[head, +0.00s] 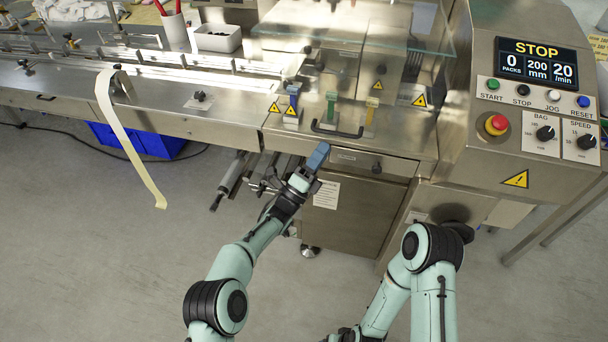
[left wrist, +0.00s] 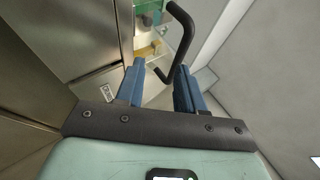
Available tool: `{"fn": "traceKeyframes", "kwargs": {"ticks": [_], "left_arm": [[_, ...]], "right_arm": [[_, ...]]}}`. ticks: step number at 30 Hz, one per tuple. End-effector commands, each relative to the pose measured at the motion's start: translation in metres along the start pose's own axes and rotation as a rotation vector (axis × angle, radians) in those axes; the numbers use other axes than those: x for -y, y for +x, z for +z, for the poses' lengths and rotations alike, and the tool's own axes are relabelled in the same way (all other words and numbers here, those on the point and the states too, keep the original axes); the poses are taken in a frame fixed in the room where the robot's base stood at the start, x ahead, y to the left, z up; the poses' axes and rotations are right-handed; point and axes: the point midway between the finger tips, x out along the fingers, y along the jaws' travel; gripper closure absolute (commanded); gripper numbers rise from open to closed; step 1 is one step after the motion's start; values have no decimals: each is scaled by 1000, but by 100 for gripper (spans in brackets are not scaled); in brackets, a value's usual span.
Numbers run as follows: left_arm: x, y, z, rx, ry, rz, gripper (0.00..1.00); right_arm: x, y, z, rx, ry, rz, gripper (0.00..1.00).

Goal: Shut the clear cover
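The clear cover (head: 425,42) is a see-through panel over the middle of the machine. I cannot tell exactly how far it stands open. A black bar handle (head: 337,131) shows at the machine's front, before the blue, green and yellow levers. My left gripper (head: 318,156) is just below and in front of the handle, with blue fingers pointing up towards it. In the left wrist view the fingers (left wrist: 160,78) are apart with nothing held between them. The handle (left wrist: 184,35) shows just beyond their tips. My right arm is bent at the lower right; its gripper is out of frame.
The control panel (head: 535,65) reads STOP, with buttons and a red emergency knob (head: 496,124) at the right. A steel drawer front (head: 375,163) lies under the handle. A conveyor with a hanging paper strip (head: 130,150) and a blue crate (head: 140,142) are left. Floor in front is clear.

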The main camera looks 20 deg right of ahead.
Motion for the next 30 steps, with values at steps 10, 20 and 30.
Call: {"fn": "traceKeyframes", "kwargs": {"ticks": [10,20,30], "left_arm": [[8,-67,1,2,1,-20,62],[11,-90,0,1,3,-31,62],[11,-90,0,1,4,-32,62]], "right_arm": [[4,-12,16,45,-4,-2,21],[4,-13,18,54,-5,-3,21],[4,-13,18,53,-4,-3,21]]}}
